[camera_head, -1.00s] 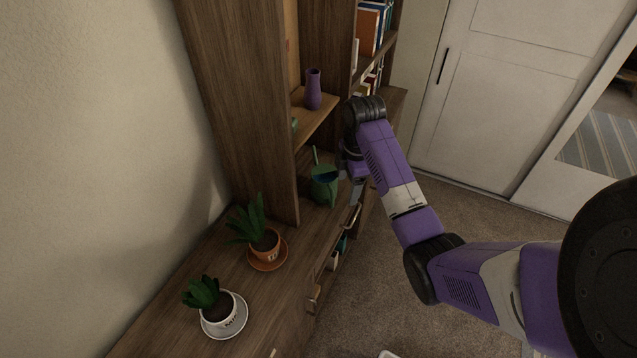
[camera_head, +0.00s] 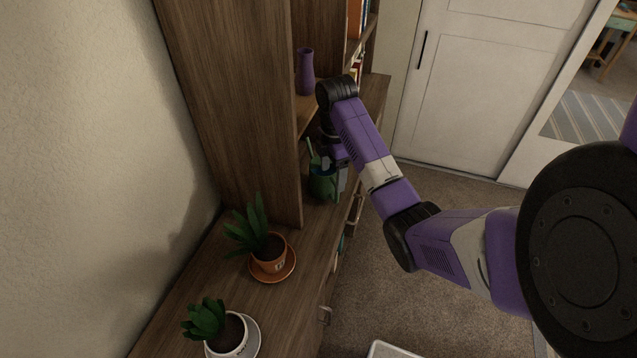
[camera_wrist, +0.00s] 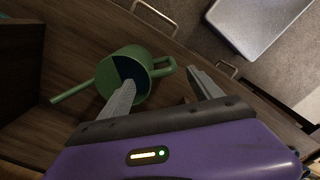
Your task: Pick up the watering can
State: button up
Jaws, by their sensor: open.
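The green watering can (camera_head: 321,184) stands on the wooden cabinet top beside the tall shelf's side panel. It also shows in the wrist view (camera_wrist: 109,76), with its spout to the lower left, its dark opening facing me and its handle to the right. My gripper (camera_wrist: 168,82) is open. One finger overlaps the can's opening in the picture, and the other lies to the right of the handle. I cannot tell whether the finger touches the can. In the head view my gripper (camera_head: 342,178) is partly hidden right beside the can.
A plant in an orange pot (camera_head: 271,253) and one in a white pot (camera_head: 229,335) stand on saucers nearer on the cabinet. A purple vase (camera_head: 305,72) sits on a shelf above. The shelf's side panel (camera_head: 245,120) rises left of the can. Carpeted floor lies to the right.

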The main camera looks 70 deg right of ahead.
aim_at(333, 197)
jog(key=shift+w+f, duration=0.1)
jog(key=shift+f, duration=1.2)
jog(key=shift+s+f+p, duration=0.25)
jog(key=shift+f, duration=1.2)
jog(key=shift+s+f+p, duration=0.2)
jog(key=shift+f+p, duration=0.05)
jog(key=shift+f, duration=1.15)
jog(key=shift+r, duration=0.1)
grip_shut()
